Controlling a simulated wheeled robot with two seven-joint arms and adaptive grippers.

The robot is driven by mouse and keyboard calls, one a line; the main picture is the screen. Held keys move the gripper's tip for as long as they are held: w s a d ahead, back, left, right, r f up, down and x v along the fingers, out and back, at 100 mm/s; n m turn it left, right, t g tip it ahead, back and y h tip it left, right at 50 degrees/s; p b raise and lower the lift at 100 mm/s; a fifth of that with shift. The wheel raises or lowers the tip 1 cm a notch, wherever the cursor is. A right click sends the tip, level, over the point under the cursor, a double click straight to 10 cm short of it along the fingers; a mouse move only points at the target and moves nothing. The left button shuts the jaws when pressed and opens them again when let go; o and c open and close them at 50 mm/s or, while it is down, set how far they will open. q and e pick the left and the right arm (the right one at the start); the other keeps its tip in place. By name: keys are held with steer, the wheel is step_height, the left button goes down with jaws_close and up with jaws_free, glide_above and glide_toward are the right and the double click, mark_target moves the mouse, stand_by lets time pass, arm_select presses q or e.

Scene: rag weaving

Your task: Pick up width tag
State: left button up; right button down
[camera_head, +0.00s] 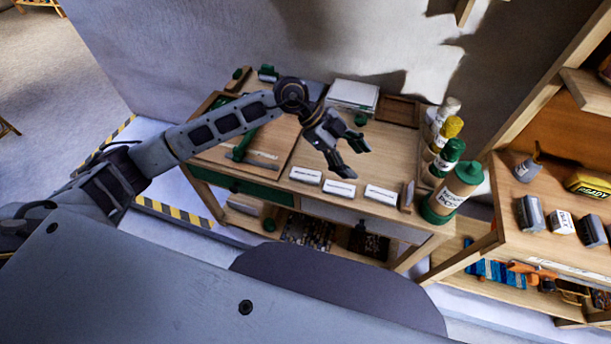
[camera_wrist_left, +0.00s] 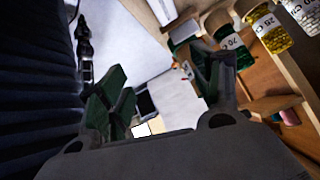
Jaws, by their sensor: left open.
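Three white tags lie in a row along the front edge of the wooden table: a left tag (camera_head: 305,175), a middle tag (camera_head: 339,188) and a right tag (camera_head: 381,195). Their print is too small to read, so I cannot tell which is the width tag. My left gripper (camera_head: 356,160) is open and empty, above the table just behind the middle and right tags. Its spread fingers also show in the left wrist view (camera_wrist_left: 166,85), with nothing between the pads. My right gripper is not in view.
Bottles with a green-lidded one (camera_head: 449,195) in front stand at the table's right end. A white stack (camera_head: 352,96), a small green object (camera_head: 360,118) and a wooden tray (camera_head: 398,111) lie at the back. A shelf (camera_head: 545,225) stands on the right.

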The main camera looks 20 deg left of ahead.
arm_select(q)
steer(key=w+a+f+n+y, duration=0.2)
steer(key=a+f+y, duration=0.15)
steer(key=a, duration=0.55)
steer(key=n+y, duration=0.2)
steer(key=y, duration=0.2)
glide_above(301, 173)
step_height(301, 173, down, 7)
steer(key=shift+f, duration=0.3)
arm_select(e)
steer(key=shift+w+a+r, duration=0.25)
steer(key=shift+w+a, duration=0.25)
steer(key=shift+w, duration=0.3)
